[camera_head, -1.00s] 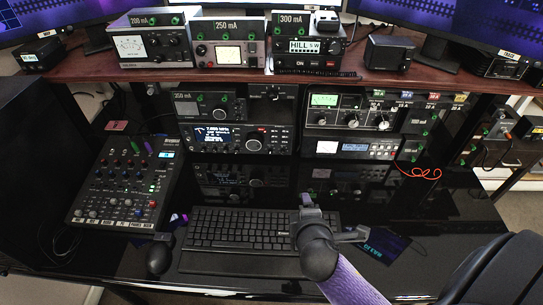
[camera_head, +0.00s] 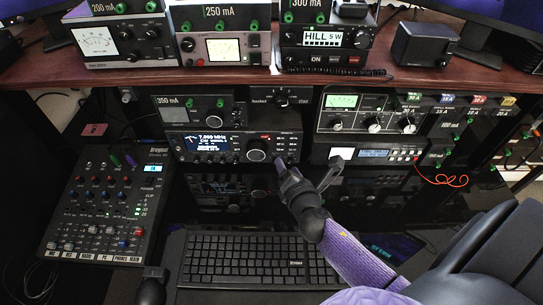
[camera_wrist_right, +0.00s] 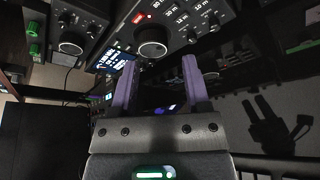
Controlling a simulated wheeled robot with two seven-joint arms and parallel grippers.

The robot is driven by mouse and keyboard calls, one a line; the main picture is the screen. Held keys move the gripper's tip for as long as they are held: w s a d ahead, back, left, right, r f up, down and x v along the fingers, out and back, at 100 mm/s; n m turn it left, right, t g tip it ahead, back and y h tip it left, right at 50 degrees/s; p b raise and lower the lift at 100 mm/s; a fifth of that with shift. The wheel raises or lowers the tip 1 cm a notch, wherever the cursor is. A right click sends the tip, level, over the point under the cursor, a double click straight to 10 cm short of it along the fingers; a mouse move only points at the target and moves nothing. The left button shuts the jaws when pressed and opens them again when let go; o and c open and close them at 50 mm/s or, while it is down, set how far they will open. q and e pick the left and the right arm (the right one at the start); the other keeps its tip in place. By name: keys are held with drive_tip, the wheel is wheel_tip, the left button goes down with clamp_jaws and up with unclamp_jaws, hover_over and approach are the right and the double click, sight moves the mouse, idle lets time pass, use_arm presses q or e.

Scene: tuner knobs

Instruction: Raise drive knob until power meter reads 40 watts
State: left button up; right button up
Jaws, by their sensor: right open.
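The black transceiver (camera_head: 225,146) stands under the shelf with a lit blue display (camera_head: 213,145) and a large round knob (camera_head: 256,150). Small knobs sit around it; I cannot read which is marked drive. A green-lit meter (camera_head: 342,101) shows on the unit to the right, and a small pale meter (camera_head: 342,153) below it; their readings are too small to tell. My right gripper (camera_head: 282,166) is just in front of the transceiver's lower right. In the right wrist view, its purple fingers (camera_wrist_right: 160,70) are apart and empty, with the large knob (camera_wrist_right: 152,40) beyond them. My left gripper is out of view.
A wooden shelf (camera_head: 190,80) with several meters and boxes overhangs the radios. A red wire (camera_head: 440,179) curls at the right.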

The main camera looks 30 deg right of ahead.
wheel_tip(320, 180, down, 8)
drive_tip(key=b, duration=0.5)
drive_tip(key=shift+r+b, duration=0.25)
drive_tip(key=shift+b, duration=0.15)
drive_tip(key=b+x, duration=0.3)
drive_tip(key=x, duration=0.6)
drive_tip(key=shift+s+d, duration=0.1)
drive_tip(key=shift+w+d, duration=0.1)
drive_tip(key=shift+w, duration=0.4)
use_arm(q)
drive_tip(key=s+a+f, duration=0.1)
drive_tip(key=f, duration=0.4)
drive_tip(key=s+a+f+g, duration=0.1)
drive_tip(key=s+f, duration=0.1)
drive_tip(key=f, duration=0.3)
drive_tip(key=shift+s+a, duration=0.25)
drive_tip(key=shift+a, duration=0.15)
use_arm(e)
drive_tip(key=shift+c, duration=0.3)
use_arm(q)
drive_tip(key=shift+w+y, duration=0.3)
use_arm(e)
clamp_jaws()
